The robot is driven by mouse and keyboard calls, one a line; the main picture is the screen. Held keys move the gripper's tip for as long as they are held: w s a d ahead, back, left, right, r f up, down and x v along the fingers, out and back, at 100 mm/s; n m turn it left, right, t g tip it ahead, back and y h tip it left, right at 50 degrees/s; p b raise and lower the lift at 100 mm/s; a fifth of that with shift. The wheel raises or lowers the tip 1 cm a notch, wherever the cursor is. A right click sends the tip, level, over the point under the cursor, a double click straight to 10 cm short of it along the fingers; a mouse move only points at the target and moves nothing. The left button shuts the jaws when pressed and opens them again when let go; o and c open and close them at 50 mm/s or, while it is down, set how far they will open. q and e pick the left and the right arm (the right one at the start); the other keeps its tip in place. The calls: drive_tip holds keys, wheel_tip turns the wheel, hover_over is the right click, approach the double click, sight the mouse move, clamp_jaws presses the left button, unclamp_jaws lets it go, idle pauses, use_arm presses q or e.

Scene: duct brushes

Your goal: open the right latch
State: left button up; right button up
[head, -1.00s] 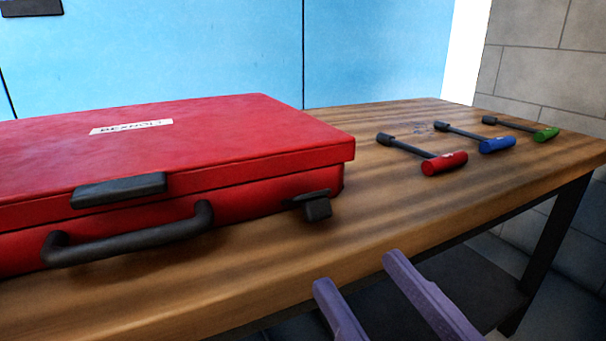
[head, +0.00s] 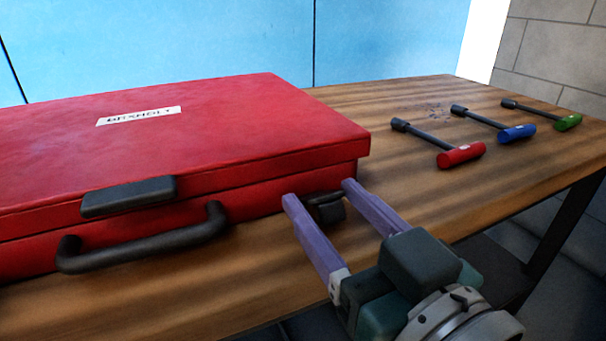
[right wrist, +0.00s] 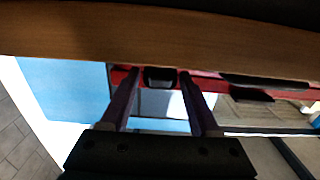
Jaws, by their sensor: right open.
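The red case (head: 240,135) stands closed on the wooden table, with a white label on its lid. Its right latch, a small dark piece (head: 332,210), sits low on the front near the right corner. My right gripper (head: 318,190) is open, with its purple fingers reaching toward the case front, one on each side of the latch. In the right wrist view the dark latch (right wrist: 160,76) shows between the two fingertips (right wrist: 158,73). I cannot tell whether either finger touches it. My left gripper is not in view.
A black handle (head: 150,245) and a dark block (head: 128,196) on the lid edge are left of the gripper. T-handled tools in red (head: 460,154), blue (head: 517,132) and green (head: 567,122) lie at the right. The table (head: 400,185) is clear between case and tools.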

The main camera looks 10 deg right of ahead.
drive_tip(key=shift+w, duration=0.1)
clamp_jaws()
drive_tip(key=f+t+b, duration=0.1)
drive_tip(key=t+b, duration=0.1)
drive_tip(key=b, duration=0.3)
drive_tip(key=shift+f+y, duration=0.3)
drive_tip(key=shift+y, duration=0.1)
drive_tip(key=shift+r+t, duration=0.15)
drive_tip(key=shift+t, duration=0.15)
drive_tip(key=shift+r, duration=0.1)
unclamp_jaws()
